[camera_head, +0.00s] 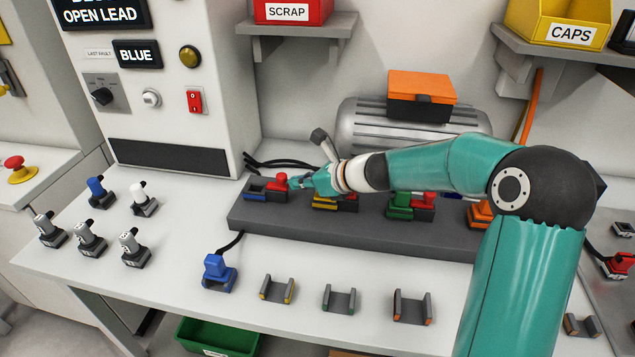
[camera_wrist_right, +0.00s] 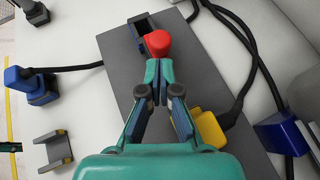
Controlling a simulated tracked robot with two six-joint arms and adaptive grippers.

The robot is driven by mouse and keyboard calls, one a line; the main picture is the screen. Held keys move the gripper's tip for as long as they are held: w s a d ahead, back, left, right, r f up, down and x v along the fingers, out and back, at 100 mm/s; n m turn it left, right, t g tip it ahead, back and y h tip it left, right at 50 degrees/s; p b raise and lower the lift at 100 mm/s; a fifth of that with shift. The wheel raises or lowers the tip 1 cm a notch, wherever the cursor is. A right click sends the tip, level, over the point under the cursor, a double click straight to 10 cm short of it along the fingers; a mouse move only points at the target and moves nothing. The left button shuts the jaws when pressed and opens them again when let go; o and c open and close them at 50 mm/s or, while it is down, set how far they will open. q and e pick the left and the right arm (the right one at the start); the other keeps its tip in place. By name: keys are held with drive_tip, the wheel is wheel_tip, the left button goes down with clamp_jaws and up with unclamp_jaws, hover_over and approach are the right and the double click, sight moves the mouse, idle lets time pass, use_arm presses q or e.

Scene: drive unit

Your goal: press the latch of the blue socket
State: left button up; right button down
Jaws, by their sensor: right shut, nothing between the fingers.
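The blue socket (camera_head: 256,186) is at the left end of the grey strip, its dark opening empty. It also shows near the top of the right wrist view (camera_wrist_right: 144,24). Its red latch (camera_head: 280,182) stands upright beside the opening, and its rounded red top (camera_wrist_right: 158,42) is clear in the wrist view. My right gripper (camera_head: 295,182) is shut and empty, its fingertips (camera_wrist_right: 158,70) right at the latch's near side in the wrist view. I cannot tell whether they touch it. My left gripper is not in view.
A blue plug (camera_head: 217,270) with a black cable stands on the table in front of the strip. Yellow (camera_head: 325,202), green (camera_head: 400,207) and orange (camera_head: 480,213) sockets sit further right on the strip. Several loose plugs (camera_head: 130,250) stand at left. Empty holders (camera_head: 340,300) line the front.

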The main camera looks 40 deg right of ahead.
sight(280, 179)
drive_tip(key=shift+w+a, duration=0.2)
drive_tip(key=shift+w, duration=0.4)
drive_tip(key=shift+w+a, duration=0.45)
drive_tip(key=shift+w, duration=0.15)
drive_tip(key=shift+w+a+r, duration=0.15)
drive_tip(key=shift+a+r, duration=0.1)
drive_tip(key=shift+a, duration=0.05)
